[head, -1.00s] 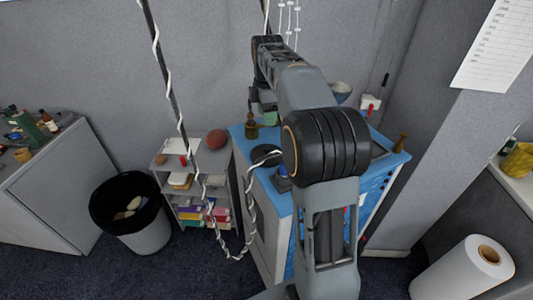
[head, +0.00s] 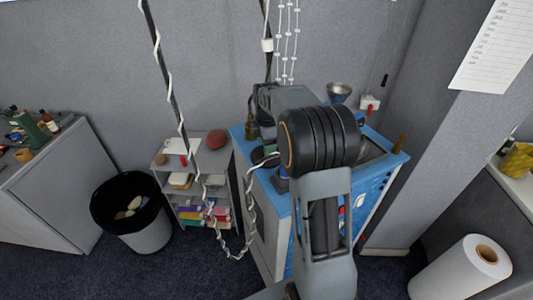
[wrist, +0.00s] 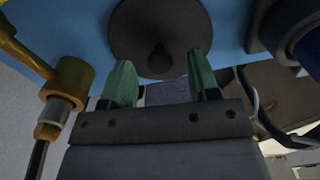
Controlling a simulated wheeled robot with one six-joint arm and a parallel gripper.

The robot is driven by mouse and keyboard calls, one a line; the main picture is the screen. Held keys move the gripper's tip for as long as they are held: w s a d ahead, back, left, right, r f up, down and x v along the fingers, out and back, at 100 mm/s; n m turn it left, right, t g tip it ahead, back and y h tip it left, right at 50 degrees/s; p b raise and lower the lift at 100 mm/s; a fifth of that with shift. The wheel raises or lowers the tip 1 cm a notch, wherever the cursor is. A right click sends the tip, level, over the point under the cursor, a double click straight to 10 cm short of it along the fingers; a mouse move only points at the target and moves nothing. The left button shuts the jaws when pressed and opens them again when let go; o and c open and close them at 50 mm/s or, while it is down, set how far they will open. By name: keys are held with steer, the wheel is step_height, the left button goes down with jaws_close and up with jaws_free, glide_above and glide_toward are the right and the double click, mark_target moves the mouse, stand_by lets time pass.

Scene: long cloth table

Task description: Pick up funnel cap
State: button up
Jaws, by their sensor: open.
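A dark round disc with a small knob, which looks like the funnel cap (wrist: 185,22), lies on the blue cabinet top (wrist: 90,22) in the wrist view. My gripper (wrist: 161,82) is open, with one green finger on each side below the knob in the picture. The knob sits near the gap between the fingertips, and nothing is held. I cannot tell whether the fingers touch the disc. In the head view my arm covers the gripper and most of the disc.
A brass fitting (wrist: 72,82) stands left of my fingers, and a dark blue cylinder (wrist: 285,28) stands close on the right. A grey funnel-like bowl (head: 339,91) is at the cabinet's back. A white wire spirals down beside the cabinet. A black-lined bin (head: 130,205) stands left.

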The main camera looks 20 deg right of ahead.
steer(key=shift+f, duration=0.95)
steer(key=shift+c, duration=0.4)
steer(key=c, duration=0.9)
